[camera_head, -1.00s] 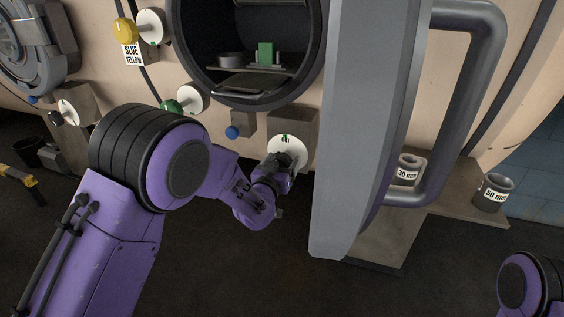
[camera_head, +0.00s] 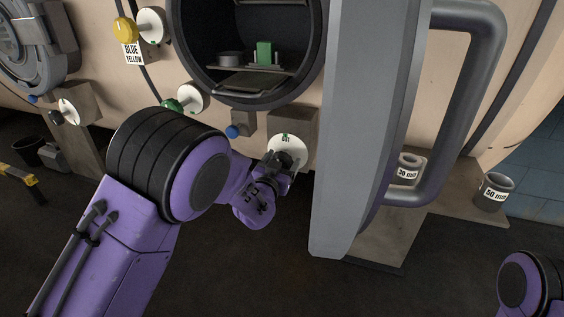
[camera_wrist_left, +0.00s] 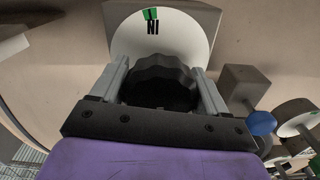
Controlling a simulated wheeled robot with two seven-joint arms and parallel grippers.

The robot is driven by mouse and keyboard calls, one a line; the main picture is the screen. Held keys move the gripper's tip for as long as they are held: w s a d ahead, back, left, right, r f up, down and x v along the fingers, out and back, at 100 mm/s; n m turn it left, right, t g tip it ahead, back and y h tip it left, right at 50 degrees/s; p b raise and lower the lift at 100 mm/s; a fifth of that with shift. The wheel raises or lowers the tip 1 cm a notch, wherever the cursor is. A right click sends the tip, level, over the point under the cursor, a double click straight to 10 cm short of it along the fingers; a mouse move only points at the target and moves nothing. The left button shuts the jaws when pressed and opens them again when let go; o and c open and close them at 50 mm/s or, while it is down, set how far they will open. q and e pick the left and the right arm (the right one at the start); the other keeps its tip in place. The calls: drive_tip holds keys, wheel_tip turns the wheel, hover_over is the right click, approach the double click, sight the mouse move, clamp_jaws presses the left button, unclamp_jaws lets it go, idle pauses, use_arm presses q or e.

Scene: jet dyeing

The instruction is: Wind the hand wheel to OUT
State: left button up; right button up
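The hand wheel is a black scalloped knob (camera_wrist_left: 163,82) in front of a round white dial plate (camera_head: 289,147) on a grey box. In the head view, "OUT" and a green mark show at the plate's top. In the left wrist view, "IN", upside down, and a green mark show on the plate (camera_wrist_left: 185,35). My left gripper (camera_head: 281,160) is at the wheel. In the left wrist view its two grey fingers (camera_wrist_left: 162,88) lie one on each side of the knob, seemingly touching it. My right gripper is out of view.
A large grey door (camera_head: 362,130) with a thick handle (camera_head: 477,100) stands close right of the wheel. The open round chamber (camera_head: 215,50) is above. A blue knob (camera_head: 233,131) and a green knob (camera_head: 172,105) are to the left. Pots (camera_head: 493,190) stand on a shelf at right.

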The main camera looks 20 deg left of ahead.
use_arm(q)
drive_tip(key=shift+o, duration=1.3)
drive_tip(key=s, duration=1)
drive_tip(key=shift+s+a, duration=0.15)
drive_tip(key=shift+s, duration=0.2)
